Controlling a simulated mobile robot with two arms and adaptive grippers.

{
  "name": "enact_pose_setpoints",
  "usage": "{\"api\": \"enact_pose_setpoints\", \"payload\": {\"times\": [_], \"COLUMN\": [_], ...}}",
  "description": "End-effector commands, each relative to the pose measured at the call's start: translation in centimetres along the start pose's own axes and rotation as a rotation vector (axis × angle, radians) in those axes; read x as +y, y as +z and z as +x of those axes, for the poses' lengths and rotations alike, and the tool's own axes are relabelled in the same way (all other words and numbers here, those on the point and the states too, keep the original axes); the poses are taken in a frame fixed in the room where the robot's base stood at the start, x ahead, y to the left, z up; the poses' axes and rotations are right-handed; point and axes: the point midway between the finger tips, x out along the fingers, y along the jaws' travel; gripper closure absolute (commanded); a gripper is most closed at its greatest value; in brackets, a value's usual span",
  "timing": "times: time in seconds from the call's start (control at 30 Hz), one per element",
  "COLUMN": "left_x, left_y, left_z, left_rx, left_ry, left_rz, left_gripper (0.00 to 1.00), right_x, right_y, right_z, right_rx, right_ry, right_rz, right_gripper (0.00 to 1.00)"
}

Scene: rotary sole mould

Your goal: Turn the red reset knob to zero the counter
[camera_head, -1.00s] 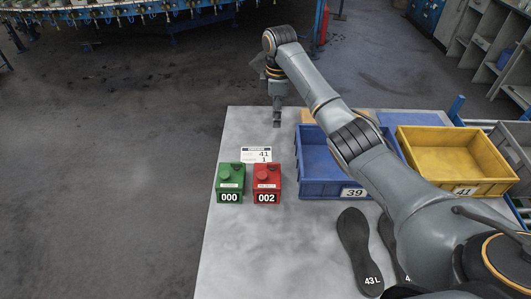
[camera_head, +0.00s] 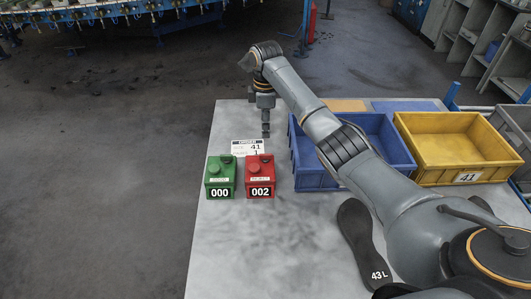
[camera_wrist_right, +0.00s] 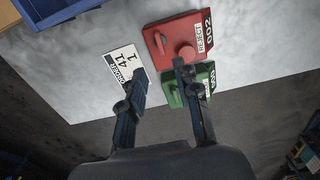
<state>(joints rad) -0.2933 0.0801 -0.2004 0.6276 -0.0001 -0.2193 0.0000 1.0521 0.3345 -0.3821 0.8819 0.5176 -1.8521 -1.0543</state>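The red counter (camera_head: 260,177) stands on the grey table and reads 002; its label reads REJECT in the right wrist view (camera_wrist_right: 185,35). My right gripper (camera_head: 266,131) points down beyond the red counter, above the far edge of the order card. In the right wrist view its two fingers (camera_wrist_right: 158,76) are apart with nothing between them. My left gripper is not in view.
The white order card (camera_head: 247,147) lies behind the counters. A blue crate (camera_head: 335,180) and a yellow crate (camera_head: 440,178) stand to the right. A black sole (camera_head: 352,225) marked 43L lies in front of the blue crate. The table in front of the counters is clear.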

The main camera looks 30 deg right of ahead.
Motion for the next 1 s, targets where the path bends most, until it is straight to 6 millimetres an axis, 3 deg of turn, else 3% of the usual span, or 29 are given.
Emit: {"api": "enact_pose_setpoints", "payload": {"times": [0.3, 0.5, 0.7, 0.97, 1.0], "left_x": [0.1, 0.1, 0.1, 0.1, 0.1], "left_y": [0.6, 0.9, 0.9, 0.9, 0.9], "left_z": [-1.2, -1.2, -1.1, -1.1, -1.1], "left_rx": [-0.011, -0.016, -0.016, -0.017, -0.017], "left_ry": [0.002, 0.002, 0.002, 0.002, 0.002], "left_rz": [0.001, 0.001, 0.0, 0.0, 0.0], "left_gripper": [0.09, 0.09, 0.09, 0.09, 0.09], "right_x": [-0.1, -0.1, 0.0, 0.0, 0.0], "right_y": [0.0, 0.0, 0.0, 0.0, 0.0], "right_z": [6.8, 10.0, 11.3, 11.5, 11.5], "right_rx": [-0.003, -0.002, -0.001, -0.001, -0.001], "right_ry": [-0.005, -0.003, 0.0, 0.0, 0.0], "right_rz": [0.0, 0.0, 0.0, -0.001, -0.001], "right_gripper": [0.68, 0.68, 0.68, 0.68, 0.72]}}
